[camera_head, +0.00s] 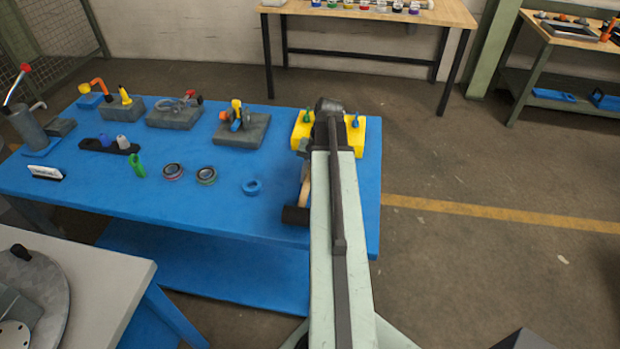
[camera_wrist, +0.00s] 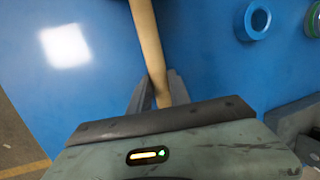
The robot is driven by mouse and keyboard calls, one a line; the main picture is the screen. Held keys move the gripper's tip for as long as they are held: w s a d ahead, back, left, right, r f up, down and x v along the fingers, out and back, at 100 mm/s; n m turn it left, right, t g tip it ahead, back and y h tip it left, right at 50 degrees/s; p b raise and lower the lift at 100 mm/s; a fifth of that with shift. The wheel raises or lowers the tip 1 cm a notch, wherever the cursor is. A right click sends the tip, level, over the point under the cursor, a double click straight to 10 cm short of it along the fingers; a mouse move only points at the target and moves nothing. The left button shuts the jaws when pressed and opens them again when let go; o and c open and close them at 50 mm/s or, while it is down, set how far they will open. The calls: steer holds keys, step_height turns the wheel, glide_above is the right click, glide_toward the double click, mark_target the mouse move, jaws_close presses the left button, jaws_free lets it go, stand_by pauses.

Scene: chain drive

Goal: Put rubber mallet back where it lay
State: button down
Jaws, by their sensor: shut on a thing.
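The rubber mallet shows in the head view at the right part of the blue table, just left of my arm. Its black head (camera_head: 296,215) is toward the table's front edge and its pale wooden handle (camera_head: 305,188) runs back behind my arm. In the wrist view the handle (camera_wrist: 148,40) runs down from the top edge between the fingers of my gripper (camera_wrist: 158,92), which is shut on it. The mallet head is outside the wrist view. I cannot tell whether the mallet touches the table.
A blue ring (camera_head: 252,187) lies on the blue table (camera_head: 225,212) left of the mallet. Two tape-like rolls (camera_head: 206,175) lie further left. A yellow block (camera_head: 359,138) with pegs stands behind. Several grey fixtures (camera_head: 240,134) line the back. Bare tabletop surrounds the ring.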

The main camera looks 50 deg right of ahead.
steer(key=c, duration=1.5)
jaws_free()
steer(key=p+v, duration=1.2)
steer(key=w+a+n+g+h, duration=0.15)
steer(key=w+a, duration=0.25)
steer(key=a, duration=0.5)
steer(key=w+a+n+t+y, duration=0.1)
steer(key=w+a+n, duration=0.2)
steer(key=w+a, duration=0.35)
steer(key=a+n+h, duration=0.2)
steer(key=a+n, duration=0.5)
steer(key=a, duration=2)
steer(key=shift+w+f, duration=0.25)
steer(key=shift+f, duration=0.1)
